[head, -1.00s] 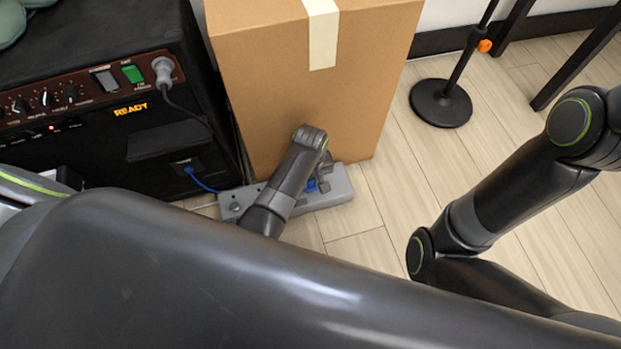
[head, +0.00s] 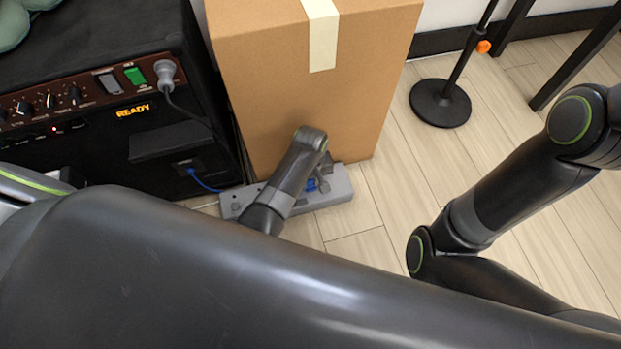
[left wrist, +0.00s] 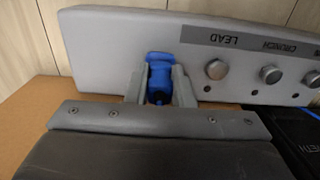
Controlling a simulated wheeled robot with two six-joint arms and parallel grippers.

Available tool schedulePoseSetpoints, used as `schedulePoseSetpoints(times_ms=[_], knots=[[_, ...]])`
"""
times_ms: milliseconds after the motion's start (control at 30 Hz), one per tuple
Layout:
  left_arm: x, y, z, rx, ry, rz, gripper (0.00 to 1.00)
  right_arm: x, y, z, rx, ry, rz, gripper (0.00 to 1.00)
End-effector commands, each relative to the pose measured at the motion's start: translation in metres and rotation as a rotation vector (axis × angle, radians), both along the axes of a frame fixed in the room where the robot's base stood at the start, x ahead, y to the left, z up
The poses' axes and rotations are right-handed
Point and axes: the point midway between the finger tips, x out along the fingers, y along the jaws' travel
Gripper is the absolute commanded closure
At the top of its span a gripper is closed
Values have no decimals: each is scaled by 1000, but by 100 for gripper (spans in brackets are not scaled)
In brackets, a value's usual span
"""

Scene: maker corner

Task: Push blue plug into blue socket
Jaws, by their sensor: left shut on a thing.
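The blue plug (left wrist: 158,78) is between the fingers of my left gripper (left wrist: 160,88), which is shut on it, in the left wrist view. The plug's front end meets the side of a long grey pedal unit (left wrist: 100,50). Blue also shows at that contact, but I cannot tell plug from blue socket there, nor how deep the plug sits. In the head view my left gripper (head: 324,178) is at the right part of the grey unit (head: 335,193), with a bit of blue plug (head: 311,185) beside it. My right gripper is not in view; only my right arm shows.
A cardboard box (head: 300,90) stands right behind the grey unit. A black amplifier (head: 90,140) is at the left, with a blue cable (head: 205,186) running from it toward the unit. A black stand base (head: 440,103) is at the back right. Wooden floor is clear at the right.

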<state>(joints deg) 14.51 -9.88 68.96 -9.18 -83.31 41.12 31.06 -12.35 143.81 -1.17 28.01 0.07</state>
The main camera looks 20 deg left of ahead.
Motion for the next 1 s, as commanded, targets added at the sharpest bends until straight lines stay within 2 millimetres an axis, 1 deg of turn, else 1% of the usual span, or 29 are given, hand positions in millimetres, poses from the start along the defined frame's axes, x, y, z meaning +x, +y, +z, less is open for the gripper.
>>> schedulePoseSetpoints(times_ms=[567, 600, 733, 767, 1000], knots=[[0, 0, -12, 1, -1, 0, 99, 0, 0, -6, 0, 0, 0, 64], [0, 0, -11, 1, -1, 0, 73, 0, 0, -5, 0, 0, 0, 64], [0, 0, -11, 1, -1, 0, 56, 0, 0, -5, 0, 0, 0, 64], [0, 0, -11, 1, -1, 0, 53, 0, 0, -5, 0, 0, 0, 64], [0, 0, -11, 0, 0, 0, 53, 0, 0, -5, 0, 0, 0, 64]])
